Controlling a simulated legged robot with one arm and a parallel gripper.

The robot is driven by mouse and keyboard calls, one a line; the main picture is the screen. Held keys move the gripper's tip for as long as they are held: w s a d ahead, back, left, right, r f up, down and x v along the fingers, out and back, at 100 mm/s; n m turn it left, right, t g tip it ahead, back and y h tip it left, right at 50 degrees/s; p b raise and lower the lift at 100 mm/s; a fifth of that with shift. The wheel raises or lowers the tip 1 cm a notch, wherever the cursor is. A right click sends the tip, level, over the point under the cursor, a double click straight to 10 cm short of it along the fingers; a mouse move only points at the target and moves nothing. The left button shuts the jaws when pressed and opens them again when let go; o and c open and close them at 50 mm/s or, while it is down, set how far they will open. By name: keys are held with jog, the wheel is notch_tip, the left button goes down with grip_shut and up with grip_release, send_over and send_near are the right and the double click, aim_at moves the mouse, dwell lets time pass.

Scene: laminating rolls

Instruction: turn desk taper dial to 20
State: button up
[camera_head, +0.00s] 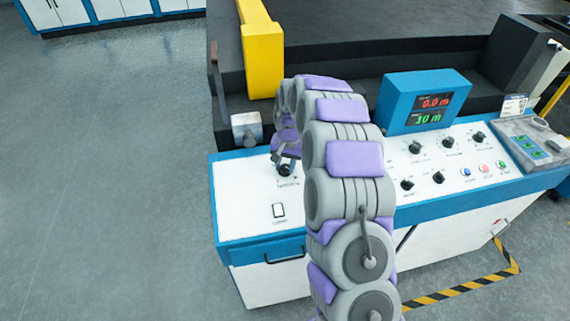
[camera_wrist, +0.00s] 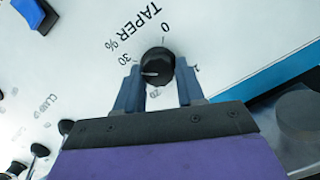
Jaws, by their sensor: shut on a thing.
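The taper dial (camera_wrist: 157,62) is a round black knob on the white desk panel, under the printed word TAPER %. In the wrist view its marks read 0 above, 30 at the left, 20 below and a partly covered number starting with 1 at the right. A short pale line on the knob points left, near 30. My gripper (camera_wrist: 158,76) is shut on the dial, with one grey finger on each side. In the head view my gripper (camera_head: 285,160) is over the left part of the desk, and the dial is mostly hidden there.
The desk (camera_head: 245,200) carries several other black knobs (camera_head: 415,147) and coloured buttons right of my arm. A switch (camera_head: 279,210) sits in front of the dial. A yellow post (camera_head: 263,60) rises behind.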

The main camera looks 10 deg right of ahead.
jog(key=shift+d, duration=0.1)
jog(key=c, duration=0.4)
jog(key=shift+o, duration=0.2)
jog(key=shift+n, duration=0.4)
jog(key=n+p, duration=0.2)
jog(key=shift+n, duration=0.3)
jog(key=n, duration=0.1)
jog(key=n+p, duration=0.1)
jog(key=n+h, duration=0.1)
jog(key=shift+a+n+p, duration=0.25)
jog(key=shift+n+p, duration=0.05)
jog(key=shift+p, duration=0.1)
jog(key=n+p, duration=0.2)
jog(key=n, duration=0.2)
jog(key=shift+s+a+h, duration=0.1)
jog(key=shift+h, duration=0.2)
jog(key=n+p, duration=0.2)
jog(key=n, duration=0.2)
jog(key=shift+a+f, duration=0.1)
jog(key=shift+n+t+h, duration=0.3)
jog(key=shift+n, duration=0.1)
